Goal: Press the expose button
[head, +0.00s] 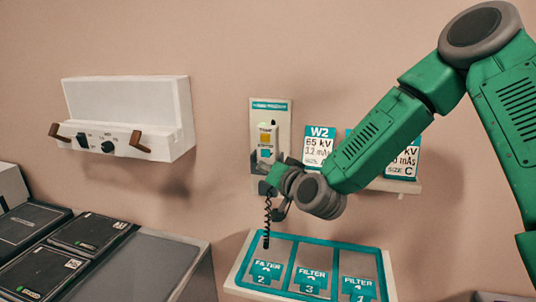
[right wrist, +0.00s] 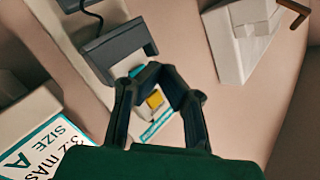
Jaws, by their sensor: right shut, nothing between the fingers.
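A white hand switch (head: 265,132) hangs on a wall plate (head: 284,118) with a teal header. It carries an orange-yellow button (head: 265,138), which shows between my fingers in the right wrist view (right wrist: 155,100). A teal button (head: 265,154) sits below it; I cannot read the small labels surely. My right gripper (head: 268,184) is in front of the switch's lower end. In the right wrist view my right gripper (right wrist: 146,74) is shut and empty, its tips over a teal patch. Whether they touch it, I cannot tell. My left gripper is not in view.
A dark grey holder (right wrist: 108,52) is close to the fingertips. A coiled cord (head: 267,222) hangs below. Right of the switch, cards (head: 320,146) stand on a shelf. A filter tray (head: 238,270) lies below. A white control box (head: 130,105) is on the wall, left.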

